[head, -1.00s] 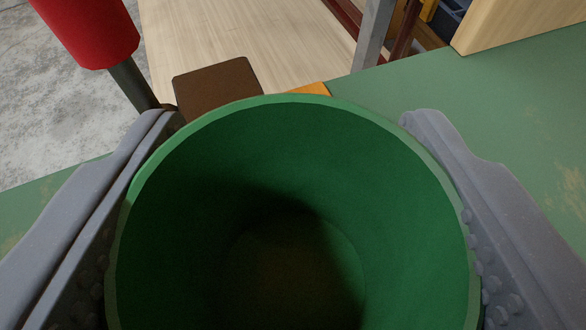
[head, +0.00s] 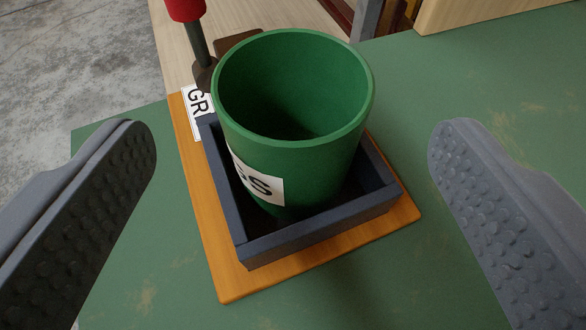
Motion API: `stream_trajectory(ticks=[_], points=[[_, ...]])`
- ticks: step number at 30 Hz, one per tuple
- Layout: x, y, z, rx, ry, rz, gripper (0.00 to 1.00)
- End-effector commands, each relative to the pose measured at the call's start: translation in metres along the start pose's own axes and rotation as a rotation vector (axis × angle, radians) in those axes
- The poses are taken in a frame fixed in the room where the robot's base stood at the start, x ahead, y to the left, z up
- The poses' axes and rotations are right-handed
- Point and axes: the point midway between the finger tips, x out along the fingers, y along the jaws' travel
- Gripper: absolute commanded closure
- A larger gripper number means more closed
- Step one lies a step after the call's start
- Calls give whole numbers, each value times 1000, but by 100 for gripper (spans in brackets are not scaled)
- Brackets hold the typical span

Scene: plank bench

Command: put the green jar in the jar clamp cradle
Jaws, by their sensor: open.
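The jar's bottom is partly hidden by the frame's near wall. My gripper (head: 295,160) is wide open, with one grey padded finger at each side of the picture. Neither finger touches the jar or the cradle.
A red-handled lever (head: 187,8) with a dark metal shaft rises behind the cradle at the upper left. A white sign (head: 196,112) with letters lies on the base's left edge. The green bench top (head: 480,90) is clear to the right.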

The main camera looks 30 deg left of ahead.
Motion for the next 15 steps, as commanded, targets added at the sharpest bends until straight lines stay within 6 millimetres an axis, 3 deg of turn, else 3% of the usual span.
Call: stream_trajectory(ticks=[6, 15], points=[[-28, 1, -1, -1, 1, 2, 20], [-36, 0, 0, 1, 0, 1, 20]])
